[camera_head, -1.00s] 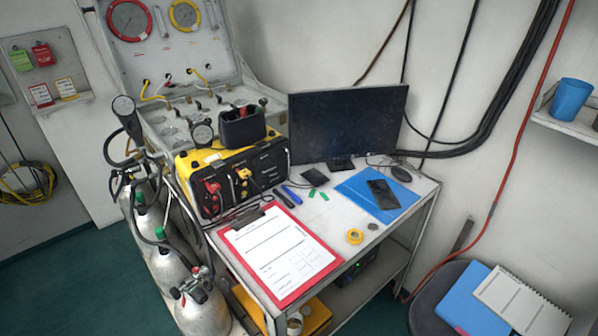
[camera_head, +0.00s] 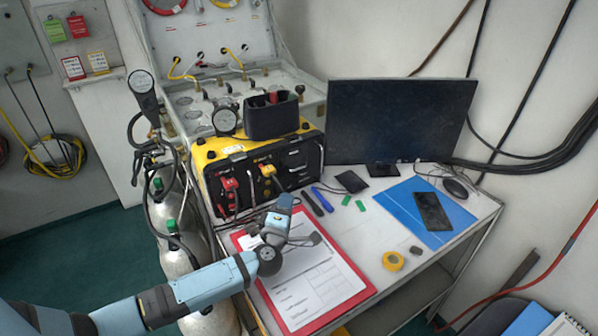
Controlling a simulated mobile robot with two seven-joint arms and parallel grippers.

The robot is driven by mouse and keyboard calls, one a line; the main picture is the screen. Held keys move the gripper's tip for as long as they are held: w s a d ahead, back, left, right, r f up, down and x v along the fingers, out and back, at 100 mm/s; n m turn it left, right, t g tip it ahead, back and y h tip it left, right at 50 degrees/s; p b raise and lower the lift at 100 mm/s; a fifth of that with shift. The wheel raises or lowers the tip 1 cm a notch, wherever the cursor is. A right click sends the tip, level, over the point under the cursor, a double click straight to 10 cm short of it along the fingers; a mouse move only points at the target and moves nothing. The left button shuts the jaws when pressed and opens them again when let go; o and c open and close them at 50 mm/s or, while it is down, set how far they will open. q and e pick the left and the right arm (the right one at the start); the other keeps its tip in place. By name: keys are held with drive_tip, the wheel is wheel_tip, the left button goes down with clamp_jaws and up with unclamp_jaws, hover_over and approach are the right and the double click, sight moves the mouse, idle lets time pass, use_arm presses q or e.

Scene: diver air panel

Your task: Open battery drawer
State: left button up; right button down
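A yellow and black panel box (camera_head: 262,165) stands at the table's back left, its dark front facing me. The front carries a red fitting (camera_head: 229,184), a yellow fitting (camera_head: 267,171) and a dark section at the right. I cannot tell for sure which part is the battery drawer; no part stands visibly pulled out. My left gripper (camera_head: 284,222) is in front of the box, over the upper part of the red clipboard, apart from the box front. Its fingers are small and partly hidden by the wrist, so its opening is unclear. My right gripper is out of view.
The red clipboard (camera_head: 352,299) lies below my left arm. Dark and blue pens (camera_head: 322,199) lie right of the gripper. A monitor (camera_head: 400,120) stands behind. A black pouch (camera_head: 272,118) sits on the box. Gas cylinders (camera_head: 172,227) stand left of the table.

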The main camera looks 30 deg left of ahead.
sight(288, 156)
use_arm(q)
drive_tip(key=x, duration=1.2)
drive_tip(key=shift+w, duration=0.35)
drive_tip(key=shift+r, duration=0.1)
drive_tip(key=shift+c, duration=0.2)
clamp_jaws()
